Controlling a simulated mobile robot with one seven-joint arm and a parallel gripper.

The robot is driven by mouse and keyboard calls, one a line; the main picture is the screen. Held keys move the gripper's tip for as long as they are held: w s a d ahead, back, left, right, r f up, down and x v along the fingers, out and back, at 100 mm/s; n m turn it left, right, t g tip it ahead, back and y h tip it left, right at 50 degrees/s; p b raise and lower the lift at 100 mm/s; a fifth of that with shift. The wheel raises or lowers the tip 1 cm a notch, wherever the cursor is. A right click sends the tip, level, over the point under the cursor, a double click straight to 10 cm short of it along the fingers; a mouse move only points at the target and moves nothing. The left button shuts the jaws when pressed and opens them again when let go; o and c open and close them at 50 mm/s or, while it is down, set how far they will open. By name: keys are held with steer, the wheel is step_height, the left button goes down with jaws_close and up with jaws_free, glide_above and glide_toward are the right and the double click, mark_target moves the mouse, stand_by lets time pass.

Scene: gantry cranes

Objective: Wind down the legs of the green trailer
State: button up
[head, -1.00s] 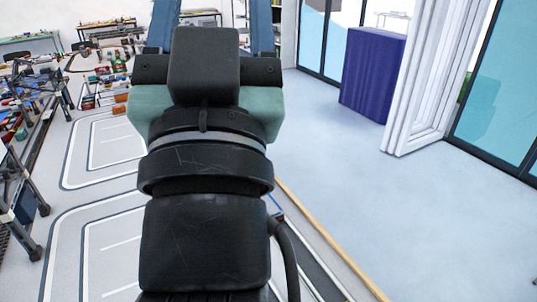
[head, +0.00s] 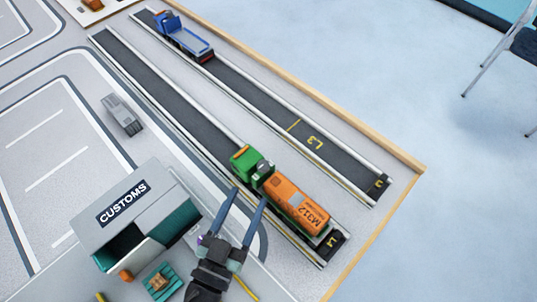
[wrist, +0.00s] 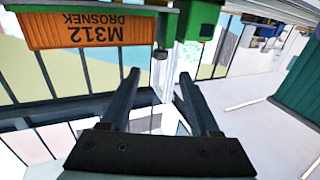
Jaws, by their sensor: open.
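A green truck (head: 250,165) stands on the near dark lane in the head view. Behind it is a trailer with an orange container (head: 297,205) marked M312; a little green trailer edge (head: 324,237) shows at its rear. In the wrist view the container (wrist: 90,30) appears upside down, with green parts (wrist: 196,20) at the top. My gripper (head: 249,196) is open and empty. Its two fingers point toward the side of the truck and trailer near where they join. The gripper (wrist: 160,75) also shows open in the wrist view. I cannot make out the trailer legs clearly.
A customs booth (head: 134,207) stands left of my gripper. A blue flatbed truck (head: 185,38) is on the far lane, and a small grey vehicle (head: 122,115) is on the near road. A wooden edge (head: 330,104) borders the board; pale floor lies beyond.

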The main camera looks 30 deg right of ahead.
mark_target(263, 166)
steer(key=p+x, duration=0.2)
steer(key=x, duration=1.1)
steer(key=shift+a+r+p, duration=0.1)
steer(key=shift+p, duration=0.2)
jaws_close()
